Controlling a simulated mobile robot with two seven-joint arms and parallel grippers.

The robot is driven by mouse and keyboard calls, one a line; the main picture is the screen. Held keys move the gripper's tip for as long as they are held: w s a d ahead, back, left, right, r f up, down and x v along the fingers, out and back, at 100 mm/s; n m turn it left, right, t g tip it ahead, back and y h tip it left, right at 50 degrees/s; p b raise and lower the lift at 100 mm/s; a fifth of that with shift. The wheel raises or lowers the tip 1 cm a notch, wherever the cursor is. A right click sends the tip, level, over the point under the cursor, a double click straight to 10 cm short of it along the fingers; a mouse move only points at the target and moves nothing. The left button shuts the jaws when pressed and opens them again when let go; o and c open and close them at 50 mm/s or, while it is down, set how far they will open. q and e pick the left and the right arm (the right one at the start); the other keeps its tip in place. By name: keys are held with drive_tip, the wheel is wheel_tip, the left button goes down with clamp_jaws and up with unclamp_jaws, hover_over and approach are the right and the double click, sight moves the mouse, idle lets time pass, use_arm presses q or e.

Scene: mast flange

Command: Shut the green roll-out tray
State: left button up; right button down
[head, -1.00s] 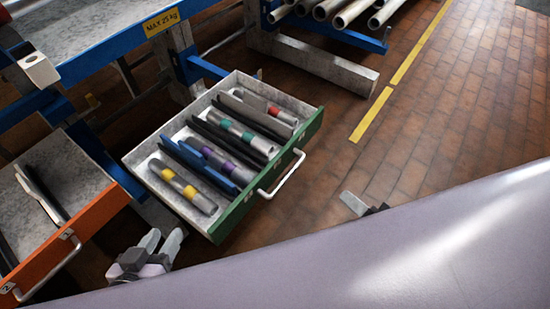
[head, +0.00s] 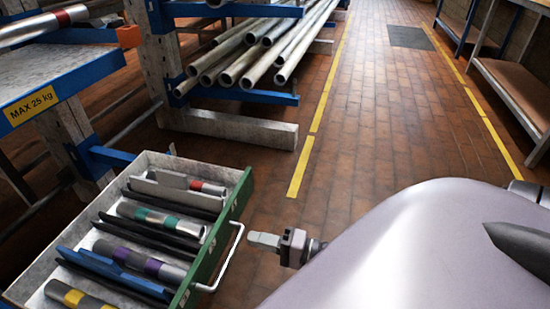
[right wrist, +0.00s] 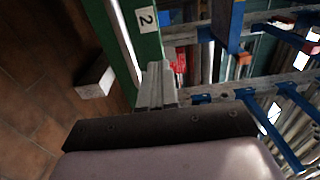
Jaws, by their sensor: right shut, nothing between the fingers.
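The green-fronted roll-out tray (head: 212,262) stands pulled out from the rack at the lower left of the head view. Its pale handle (head: 234,259) is on the front. Inside lie grey tubes with coloured bands, such as one with a teal band (head: 160,220), between dark and blue dividers. My right gripper (head: 264,240) is shut and empty, just right of the handle; I cannot tell whether it touches. In the right wrist view the shut fingers (right wrist: 156,86) point at the green front (right wrist: 140,35), beside its label "2". My left gripper is out of view.
The blue rack holds long pipes (head: 255,60) at the back, above a grey beam foot (head: 225,127). A shelf labelled "MAX 25 kg" (head: 32,106) is at the left. Brick floor (head: 390,110) lies open on the right, with yellow lines and a bench (head: 515,90) beyond.

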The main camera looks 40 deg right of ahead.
sight(219, 229)
drive_tip(key=b+x, duration=0.2)
drive_tip(key=x, duration=0.4)
drive_tip(key=shift+f, duration=0.1)
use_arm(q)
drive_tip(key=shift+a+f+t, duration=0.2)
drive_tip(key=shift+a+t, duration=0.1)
use_arm(e)
drive_tip(key=shift+w+a, duration=0.35)
drive_tip(key=shift+w, duration=0.2)
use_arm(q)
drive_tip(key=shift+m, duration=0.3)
